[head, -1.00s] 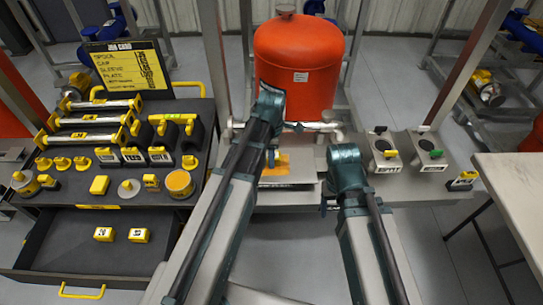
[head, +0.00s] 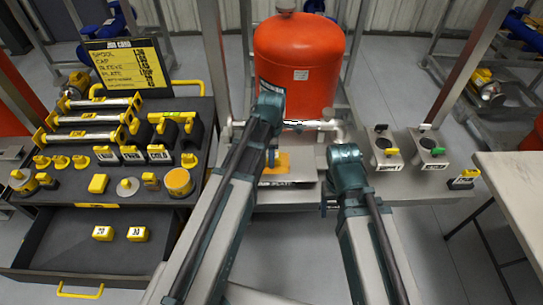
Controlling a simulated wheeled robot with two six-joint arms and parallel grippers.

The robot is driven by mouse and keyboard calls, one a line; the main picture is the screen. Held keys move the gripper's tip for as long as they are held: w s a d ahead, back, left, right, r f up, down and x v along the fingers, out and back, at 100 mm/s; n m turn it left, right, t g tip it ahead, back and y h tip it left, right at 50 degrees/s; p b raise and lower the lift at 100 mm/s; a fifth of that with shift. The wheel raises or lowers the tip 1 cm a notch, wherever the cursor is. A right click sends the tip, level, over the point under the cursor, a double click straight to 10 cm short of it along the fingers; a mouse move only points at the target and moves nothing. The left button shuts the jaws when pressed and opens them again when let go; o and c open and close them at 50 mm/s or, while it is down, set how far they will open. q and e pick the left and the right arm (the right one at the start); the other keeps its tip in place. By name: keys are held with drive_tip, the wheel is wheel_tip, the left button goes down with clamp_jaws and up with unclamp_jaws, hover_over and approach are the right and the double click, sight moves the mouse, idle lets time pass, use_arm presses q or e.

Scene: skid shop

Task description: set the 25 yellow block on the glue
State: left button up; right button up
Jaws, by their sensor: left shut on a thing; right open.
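The glue (head: 285,161) shows as an orange patch on the grey plate in front of the red tank. My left gripper (head: 271,160) points down at the left side of this patch. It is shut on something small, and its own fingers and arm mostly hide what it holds. I cannot read a number there or tell whether the held thing touches the glue. Two yellow blocks with white labels, one on the left (head: 103,233) and one on the right (head: 138,234), lie in the open drawer. My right gripper (head: 325,207) is open, mostly hidden by its arm, near the bench's front edge.
The dark tool cart (head: 70,196) at left holds yellow-ended rods, caps and a yellow tin (head: 179,181); its drawer (head: 60,250) is open. The red tank (head: 298,65) stands behind the glue. Two grey holders (head: 385,152) sit right of the arms. A pale table (head: 515,190) is at far right.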

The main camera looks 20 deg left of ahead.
use_arm(q)
drive_tip(key=o, duration=1.3)
drive_tip(key=shift+c, duration=0.6)
drive_tip(key=shift+r, duration=0.2)
wheel_tip(320, 180, up, 8)
drive_tip(key=p, duration=0.8)
drive_tip(key=shift+f, duration=0.1)
